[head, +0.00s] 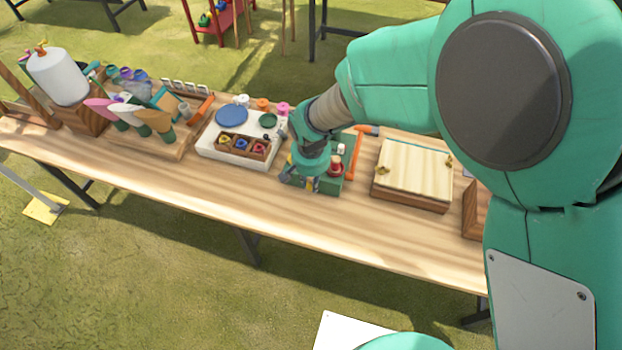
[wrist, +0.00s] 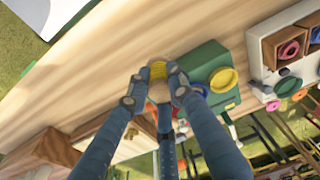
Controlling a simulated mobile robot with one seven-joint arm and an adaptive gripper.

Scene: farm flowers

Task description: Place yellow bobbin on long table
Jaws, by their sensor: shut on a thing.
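The yellow bobbin (wrist: 158,71) is between the fingertips of my gripper (wrist: 157,84) in the wrist view. The fingers are shut on it and cover its sides. In the head view my gripper (head: 311,178) is low over the long table (head: 215,193), at the front left of a green box (head: 328,188). The table's bare wood (wrist: 100,65) shows beside the bobbin in the wrist view. The bobbin is close to the green box (wrist: 207,60); I cannot tell whether it touches the box or the table.
A white tray (head: 212,156) with spools stands left of the green box. A wooden case (head: 412,176) stands to its right. A yellow disc (wrist: 223,80) is on the green box. A hammer (head: 358,150) lies behind. The table's front strip is clear.

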